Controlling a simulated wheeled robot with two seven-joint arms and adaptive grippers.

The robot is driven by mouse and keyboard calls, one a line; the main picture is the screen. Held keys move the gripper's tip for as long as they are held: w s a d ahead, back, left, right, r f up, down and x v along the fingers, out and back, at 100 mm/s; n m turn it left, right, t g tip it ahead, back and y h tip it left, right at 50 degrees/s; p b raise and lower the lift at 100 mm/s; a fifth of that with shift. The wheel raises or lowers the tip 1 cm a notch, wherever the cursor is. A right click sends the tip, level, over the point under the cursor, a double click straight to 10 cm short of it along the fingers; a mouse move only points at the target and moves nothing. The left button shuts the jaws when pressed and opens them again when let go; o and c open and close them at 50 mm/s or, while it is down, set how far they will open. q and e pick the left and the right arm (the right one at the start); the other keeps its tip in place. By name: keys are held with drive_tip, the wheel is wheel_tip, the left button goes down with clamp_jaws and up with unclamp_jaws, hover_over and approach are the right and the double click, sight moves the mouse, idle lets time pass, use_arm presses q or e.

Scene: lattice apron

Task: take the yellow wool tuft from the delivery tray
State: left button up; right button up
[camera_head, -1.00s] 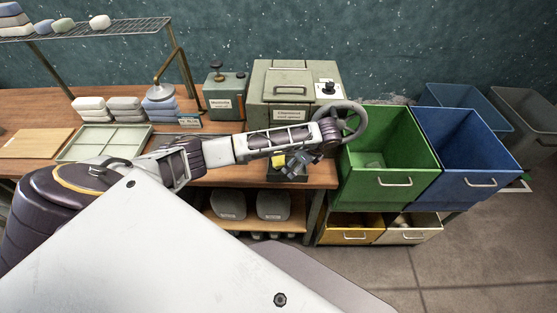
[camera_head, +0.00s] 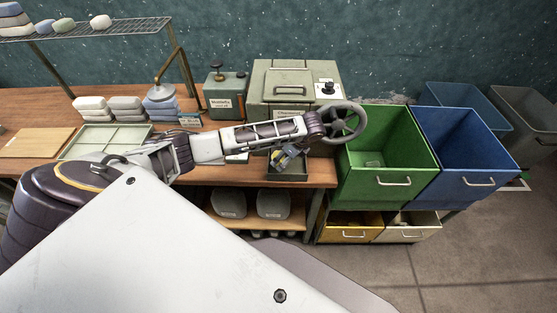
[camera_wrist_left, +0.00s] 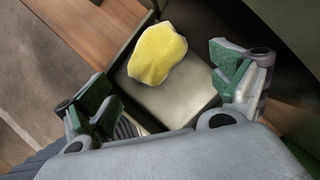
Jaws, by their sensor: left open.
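The yellow wool tuft (camera_wrist_left: 157,53) lies in the delivery tray (camera_wrist_left: 175,103), a small tray with a pale floor and dark walls, towards its far side in the left wrist view. In the head view the dark tray (camera_head: 287,174) sits at the front edge of the bench, and a bit of yellow shows by the gripper. My left gripper (camera_wrist_left: 163,85) is open above the tray, its green-padded fingers apart on either side. The tuft is beyond the fingertips and appears untouched. In the head view my left gripper (camera_head: 288,157) is partly hidden by its wrist. My right gripper is out of view.
A green bin (camera_head: 390,185) and a blue bin (camera_head: 468,178) stand right of the bench. A grey-green machine (camera_head: 290,85) stands behind my arm. A divided tray (camera_head: 105,140) and stacked wool blocks (camera_head: 125,108) are at the left.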

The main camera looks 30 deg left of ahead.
use_arm(q)
drive_tip(key=shift+a+f, duration=0.8)
drive_tip(key=shift+a, duration=0.3)
drive_tip(key=shift+a+f, duration=0.2)
drive_tip(key=shift+f, duration=0.35)
drive_tip(key=c, duration=0.8)
drive_tip(key=shift+c, duration=0.5)
drive_tip(key=shift+r, duration=0.1)
